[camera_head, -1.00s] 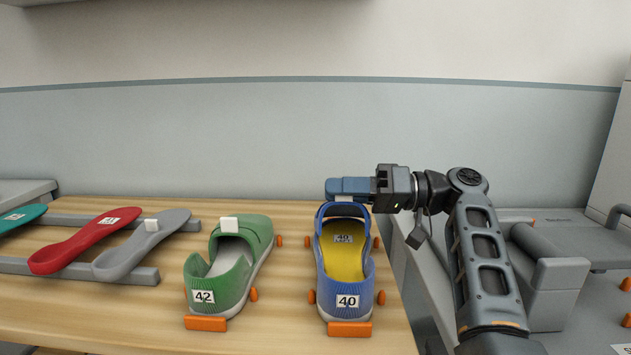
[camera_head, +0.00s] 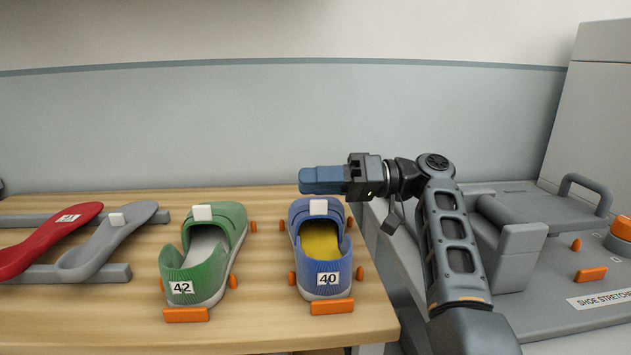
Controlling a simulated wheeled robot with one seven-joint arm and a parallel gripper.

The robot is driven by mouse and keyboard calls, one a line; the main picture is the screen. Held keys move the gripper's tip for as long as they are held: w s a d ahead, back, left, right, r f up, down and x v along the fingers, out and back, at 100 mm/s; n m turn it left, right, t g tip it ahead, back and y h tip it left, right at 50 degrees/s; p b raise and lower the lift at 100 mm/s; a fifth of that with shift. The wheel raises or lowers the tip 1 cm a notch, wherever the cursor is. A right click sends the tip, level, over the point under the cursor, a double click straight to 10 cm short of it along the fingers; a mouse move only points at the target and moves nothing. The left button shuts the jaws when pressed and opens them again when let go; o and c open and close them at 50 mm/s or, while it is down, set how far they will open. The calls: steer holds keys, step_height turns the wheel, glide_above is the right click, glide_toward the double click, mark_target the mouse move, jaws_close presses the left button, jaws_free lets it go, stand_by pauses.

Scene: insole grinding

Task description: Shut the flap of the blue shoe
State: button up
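The blue shoe (camera_head: 321,275) stands on the wooden table with its label 40 towards me. Its flap (camera_head: 319,217), with a white tab (camera_head: 318,206), lies down over the far part of the opening. A yellow insole (camera_head: 321,243) shows inside in front of the flap. My gripper (camera_head: 312,181) is just behind and above the flap, with its blue fingers pointing left. A small gap seems to lie between the fingers and the white tab. The fingers are seen from the side, so their opening is hidden.
The green shoe (camera_head: 203,276), labelled 42, stands left of the blue one. Grey (camera_head: 107,240) and red (camera_head: 52,238) insoles lie on a rack (camera_head: 85,275) at the left. A grey shoe stretcher (camera_head: 560,270) stands at the right. Orange blocks and pegs surround both shoes.

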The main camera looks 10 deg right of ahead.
steer(key=shift+a+r, duration=0.1)
steer(key=shift+r, duration=0.15)
